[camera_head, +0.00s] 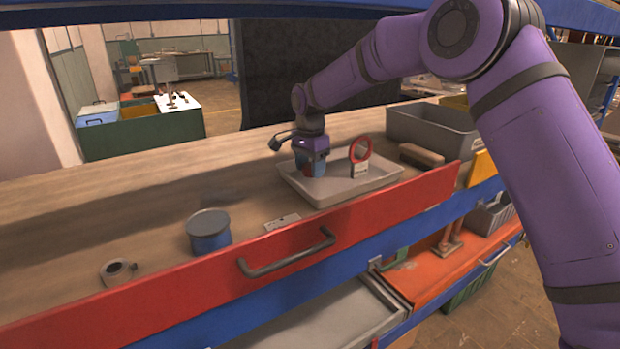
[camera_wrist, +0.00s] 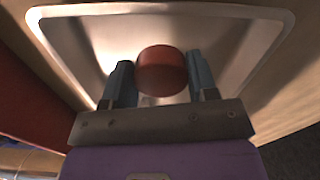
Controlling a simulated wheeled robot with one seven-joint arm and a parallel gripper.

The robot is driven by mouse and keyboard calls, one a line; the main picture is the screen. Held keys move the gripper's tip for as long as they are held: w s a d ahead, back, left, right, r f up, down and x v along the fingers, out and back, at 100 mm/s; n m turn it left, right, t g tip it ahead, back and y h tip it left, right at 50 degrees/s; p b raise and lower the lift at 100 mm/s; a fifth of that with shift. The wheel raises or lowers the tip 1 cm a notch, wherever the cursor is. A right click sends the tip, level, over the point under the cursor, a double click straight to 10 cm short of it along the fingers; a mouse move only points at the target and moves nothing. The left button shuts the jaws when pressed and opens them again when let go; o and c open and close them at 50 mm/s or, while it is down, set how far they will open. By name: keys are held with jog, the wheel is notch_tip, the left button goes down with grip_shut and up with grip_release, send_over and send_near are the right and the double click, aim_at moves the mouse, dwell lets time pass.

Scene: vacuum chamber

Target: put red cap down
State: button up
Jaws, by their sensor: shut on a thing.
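The red cap (camera_wrist: 161,70) is between the two blue-grey fingers of my gripper (camera_wrist: 160,85) in the wrist view. My gripper is shut on it. In the head view, my gripper (camera_head: 311,168) points down over the left part of a light grey tray (camera_head: 330,196), and a little red of the cap shows between the fingers. The tray also shows behind the cap in the wrist view (camera_wrist: 237,24). I cannot tell whether the cap touches the tray floor.
A red ring on a pale base (camera_head: 360,155) stands in the tray, right of my gripper. A grey bin (camera_head: 435,130) and a brown block (camera_head: 421,155) are further right. A blue-grey round container (camera_head: 208,230) and a grey ring part (camera_head: 118,271) stand left.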

aim_at(310, 186)
jog(key=shift+f, duration=1.75)
jog(key=shift+f, duration=0.2)
jog(key=o, duration=1)
jog(key=shift+c, duration=0.2)
jog(key=shift+r, duration=0.1)
jog(key=shift+r, duration=3.85)
